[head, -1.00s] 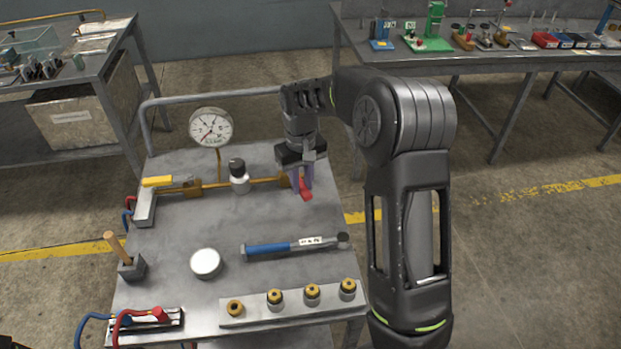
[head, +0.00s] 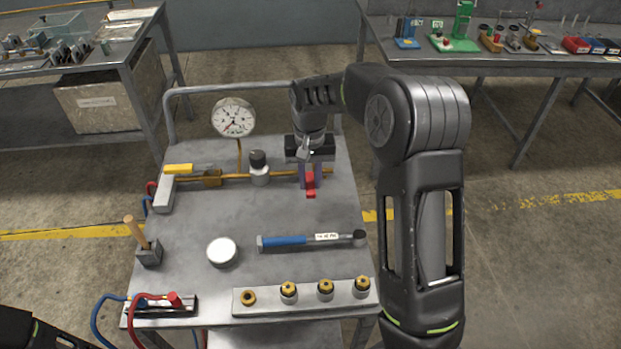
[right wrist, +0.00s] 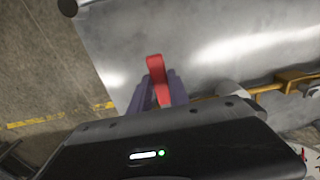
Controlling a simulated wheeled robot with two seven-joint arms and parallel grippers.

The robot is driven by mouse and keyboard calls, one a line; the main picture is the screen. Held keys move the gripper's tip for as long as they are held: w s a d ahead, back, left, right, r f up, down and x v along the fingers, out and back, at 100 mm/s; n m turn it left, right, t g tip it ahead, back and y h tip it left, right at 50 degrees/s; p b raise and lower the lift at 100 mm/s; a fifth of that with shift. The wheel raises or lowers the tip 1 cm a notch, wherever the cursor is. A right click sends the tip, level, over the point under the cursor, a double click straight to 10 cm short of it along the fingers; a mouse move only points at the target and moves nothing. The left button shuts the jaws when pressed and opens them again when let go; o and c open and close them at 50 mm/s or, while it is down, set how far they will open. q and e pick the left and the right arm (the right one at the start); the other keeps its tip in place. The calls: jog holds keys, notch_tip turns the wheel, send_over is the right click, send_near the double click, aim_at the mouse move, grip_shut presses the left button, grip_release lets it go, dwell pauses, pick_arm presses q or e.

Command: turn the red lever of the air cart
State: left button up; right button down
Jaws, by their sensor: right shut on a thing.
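The air cart (head: 330,214) is a grey metal table with a brass pipe (head: 287,176) along its back part. The red lever (head: 310,190) is at the right end of this pipe and points toward the cart's front. My right gripper (head: 310,176) is above it, pointing down, with its purple fingers shut on the lever. In the right wrist view, the red lever (right wrist: 156,70) sticks out between the purple fingers of the right gripper (right wrist: 160,92). The lever's pivot is hidden by the gripper. My left gripper is out of view.
A dial gauge (head: 234,117), a yellow-handled valve (head: 178,169) and a black-knobbed fitting (head: 259,168) stand along the pipe. A blue-handled tool (head: 285,241), a white round disc (head: 222,251) and a fittings rail (head: 270,304) lie nearer the front. Benches stand behind.

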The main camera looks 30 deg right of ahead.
aim_at(309, 183)
jog(key=c, duration=1.2)
grip_release()
jog(key=shift+a, duration=0.1)
jog(key=shift+c, duration=0.2)
jog(key=shift+r, duration=0.1)
jog(key=shift+r+b, duration=0.4)
jog(key=shift+r, duration=3.45)
